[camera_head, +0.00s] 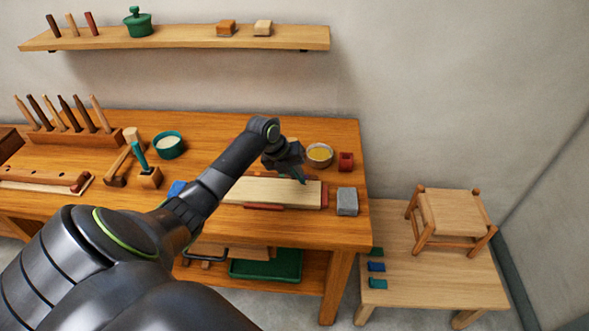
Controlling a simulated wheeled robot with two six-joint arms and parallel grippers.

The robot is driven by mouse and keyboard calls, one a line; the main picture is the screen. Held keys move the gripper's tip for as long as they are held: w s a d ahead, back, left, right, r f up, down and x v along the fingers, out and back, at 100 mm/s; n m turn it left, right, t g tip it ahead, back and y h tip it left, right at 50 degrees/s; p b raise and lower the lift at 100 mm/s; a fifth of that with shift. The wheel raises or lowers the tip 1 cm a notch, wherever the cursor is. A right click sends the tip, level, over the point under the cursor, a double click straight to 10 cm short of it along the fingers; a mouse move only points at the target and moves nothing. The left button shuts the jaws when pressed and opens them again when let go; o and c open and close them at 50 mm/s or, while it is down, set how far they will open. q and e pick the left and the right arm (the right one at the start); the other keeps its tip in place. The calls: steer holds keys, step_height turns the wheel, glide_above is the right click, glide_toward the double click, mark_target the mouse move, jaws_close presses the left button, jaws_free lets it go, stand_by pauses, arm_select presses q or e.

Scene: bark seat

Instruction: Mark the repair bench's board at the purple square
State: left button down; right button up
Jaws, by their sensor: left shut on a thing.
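The repair bench (340,222) is an orange-brown wooden table. Its pale board (262,191) lies flat near the right end, with reddish pieces along its edge. My left arm reaches in from the lower left. My left gripper (295,172) is above the right part of the board, shut on a thin dark tool whose tip points down toward the board. I cannot tell whether the tip touches the wood. The purple square cannot be made out on the board. My right gripper is out of view.
A teal bowl (169,145), mallet and tool rack (75,138) are left. A low table (430,268) holds a small stool (453,215).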

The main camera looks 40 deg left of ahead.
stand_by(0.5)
arm_select(q)
steer(key=shift+f+b, duration=0.5)
stand_by(0.8)
steer(key=shift+s+d, duration=0.15)
steer(key=shift+s, duration=0.05)
steer(key=shift+s+d+p, duration=0.25)
steer(key=shift+s+p, duration=0.25)
steer(key=shift+p, duration=0.05)
steer(key=shift+s+d+f+p, duration=0.1)
steer(key=shift+s+d+p, duration=0.2)
steer(key=shift+s, duration=0.15)
steer(key=shift+s+d+p, duration=0.25)
steer(key=shift+s+p, duration=0.05)
steer(key=shift+s, duration=0.15)
step_height(320, 180, up, 6)
steer(key=p, duration=0.4)
